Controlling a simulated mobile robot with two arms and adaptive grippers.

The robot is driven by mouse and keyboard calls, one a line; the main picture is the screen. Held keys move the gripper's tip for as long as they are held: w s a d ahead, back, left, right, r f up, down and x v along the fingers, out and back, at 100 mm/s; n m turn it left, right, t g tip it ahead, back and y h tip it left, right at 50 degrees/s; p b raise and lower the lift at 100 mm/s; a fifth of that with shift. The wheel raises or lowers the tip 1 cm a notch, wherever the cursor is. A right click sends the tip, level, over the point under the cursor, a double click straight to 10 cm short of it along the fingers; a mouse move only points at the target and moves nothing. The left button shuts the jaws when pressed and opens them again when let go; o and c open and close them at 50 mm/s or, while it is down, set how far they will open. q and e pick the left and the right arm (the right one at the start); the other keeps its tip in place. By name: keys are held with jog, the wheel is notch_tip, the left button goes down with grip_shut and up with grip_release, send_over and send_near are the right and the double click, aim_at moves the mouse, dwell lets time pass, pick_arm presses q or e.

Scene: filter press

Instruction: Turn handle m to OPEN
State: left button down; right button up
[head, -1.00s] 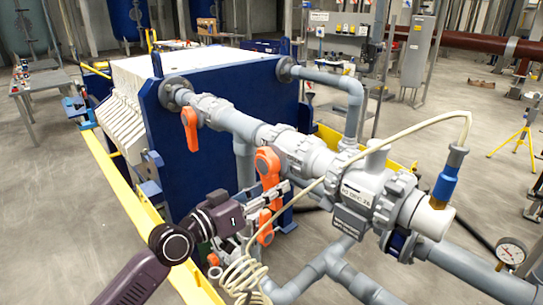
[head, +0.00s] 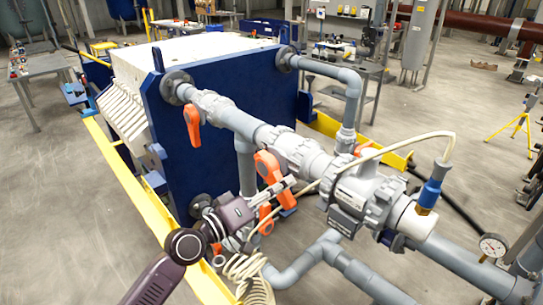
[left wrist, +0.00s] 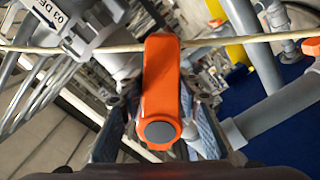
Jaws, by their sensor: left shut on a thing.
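Several orange valve handles sit on the grey pipework, and I cannot read a letter m on any of them. My left gripper (head: 281,190) is at the middle valve, below its upper orange handle (head: 267,165). In the left wrist view, an orange handle (left wrist: 160,90) with a grey round cap lies between the two fingers, and the gripper is shut on it. In the head view the gripper partly hides the held handle. Another orange handle (head: 192,124) hangs from the pipe further left. My right gripper is out of view.
A pale hose (head: 398,148) runs across the pipes near my gripper, with its coil (head: 247,272) below. The blue press plate (head: 222,95) stands behind the pipes. A pressure gauge (head: 492,245) is at the right. A yellow rail (head: 130,187) lies along the left floor.

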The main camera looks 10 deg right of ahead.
aim_at(294, 171)
pick_arm(q)
jog(key=shift+s+d+r+n, duration=0.1)
jog(key=shift+r+n, duration=0.4)
jog(key=shift+r, duration=0.3)
jog(key=r+n, duration=0.1)
jog(key=n, duration=0.2)
jog(key=shift+s+d+r, duration=0.2)
jog(key=shift+s+r, duration=0.05)
jog(key=shift+r, duration=0.15)
notch_tip(294, 171, up, 2)
jog(key=n, duration=0.4)
jog(key=shift+s, duration=0.1)
jog(key=c, duration=1.5)
grip_release()
jog(key=shift+c, duration=0.2)
jog(key=shift+o, duration=0.7)
jog(key=shift+f, duration=0.25)
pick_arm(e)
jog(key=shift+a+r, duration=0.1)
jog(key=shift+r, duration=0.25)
pick_arm(q)
jog(key=v, duration=0.7)
jog(key=shift+f, duration=0.2)
jog(key=shift+s+d, duration=0.1)
